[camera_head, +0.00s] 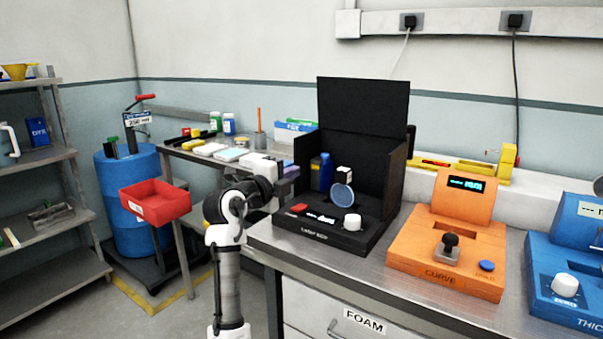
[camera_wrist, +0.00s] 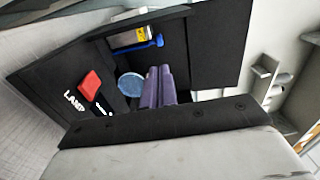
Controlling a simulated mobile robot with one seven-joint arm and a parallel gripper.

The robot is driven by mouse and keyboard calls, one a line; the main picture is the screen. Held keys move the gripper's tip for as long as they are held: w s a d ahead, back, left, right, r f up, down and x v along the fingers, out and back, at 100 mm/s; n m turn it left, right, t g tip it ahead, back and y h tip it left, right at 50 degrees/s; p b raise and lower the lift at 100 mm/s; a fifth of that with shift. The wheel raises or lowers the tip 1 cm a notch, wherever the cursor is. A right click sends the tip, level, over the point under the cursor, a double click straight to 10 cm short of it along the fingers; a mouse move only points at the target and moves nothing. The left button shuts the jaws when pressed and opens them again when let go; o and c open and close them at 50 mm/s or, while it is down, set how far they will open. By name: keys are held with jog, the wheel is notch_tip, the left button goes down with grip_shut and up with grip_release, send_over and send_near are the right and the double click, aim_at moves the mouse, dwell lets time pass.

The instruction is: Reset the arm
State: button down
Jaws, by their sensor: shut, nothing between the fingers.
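My arm (camera_head: 228,270) rises in front of the bench's left end and bends to the right at the top. My gripper (camera_head: 291,172) is at the left side of the black lamp box (camera_head: 372,235). Its two purple fingers are together and empty in the wrist view (camera_wrist: 160,86). The wrist view looks toward the box, with a red button (camera_wrist: 90,84) and a round blue-grey disc (camera_wrist: 131,85) near the fingers. I cannot tell whether the fingers touch the box.
The lamp box has a raised back panel (camera_head: 362,110) and holds a blue bottle (camera_head: 326,172). An orange CURVE device (camera_head: 449,235) and a blue device (camera_head: 568,280) stand to its right. A red bin (camera_head: 155,201) and a blue drum (camera_head: 113,170) are at left. Bare floor lies left of my arm.

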jog(key=shift+s+a, duration=0.45)
jog(key=shift+s, duration=0.15)
